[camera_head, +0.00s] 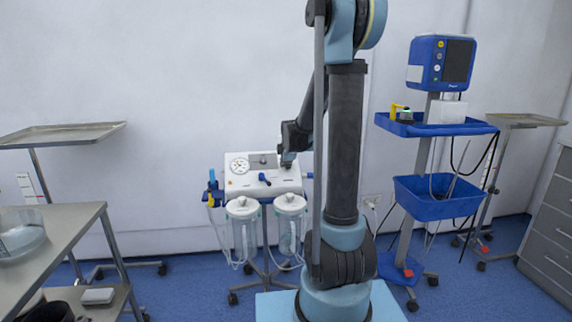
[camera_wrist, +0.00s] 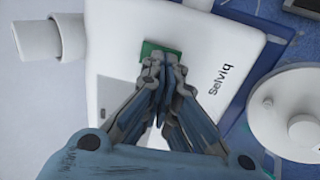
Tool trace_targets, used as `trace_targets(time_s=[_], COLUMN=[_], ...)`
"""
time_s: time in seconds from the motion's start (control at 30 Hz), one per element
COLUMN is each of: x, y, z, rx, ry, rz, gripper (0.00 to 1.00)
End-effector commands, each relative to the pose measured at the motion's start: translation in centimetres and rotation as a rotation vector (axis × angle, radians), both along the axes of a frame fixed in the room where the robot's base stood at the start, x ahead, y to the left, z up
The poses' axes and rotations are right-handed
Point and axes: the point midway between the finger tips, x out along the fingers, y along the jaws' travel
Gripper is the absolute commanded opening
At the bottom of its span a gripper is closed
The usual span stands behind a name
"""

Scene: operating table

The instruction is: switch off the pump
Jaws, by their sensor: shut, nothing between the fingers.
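The pump (camera_head: 240,184) is a white box with a round gauge on its front, on a wheeled stand against the wall. In the wrist view the pump (camera_wrist: 115,45) fills the middle, with the printed word "Selviq". A green switch (camera_wrist: 148,49) shows on its surface, partly hidden behind my fingertips. My gripper (camera_wrist: 160,62) is shut and empty, its tips over the lower edge of the green switch. I cannot tell whether they touch it. In the head view my gripper (camera_head: 287,161) is at the top right of the pump.
Two lidded canisters (camera_head: 243,228) hang in front of the pump; one white lid (camera_wrist: 290,110) is right of my gripper in the wrist view. A blue-basket trolley with a monitor (camera_head: 426,60) stands at right. A metal table (camera_head: 55,240) is at left.

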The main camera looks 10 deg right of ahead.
Motion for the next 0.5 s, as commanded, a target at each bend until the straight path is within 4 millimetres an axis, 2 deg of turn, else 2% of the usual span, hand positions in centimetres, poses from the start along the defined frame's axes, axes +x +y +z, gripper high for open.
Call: trace_targets(time_s=[0.37,0.5], x=[-0.10,-0.35], y=[-0.04,0.00], z=[0.03,0.66], rx=[0.000,0.000], ry=[0.000,0.000], rz=[0.000,0.000], gripper=[0.00,0.00])
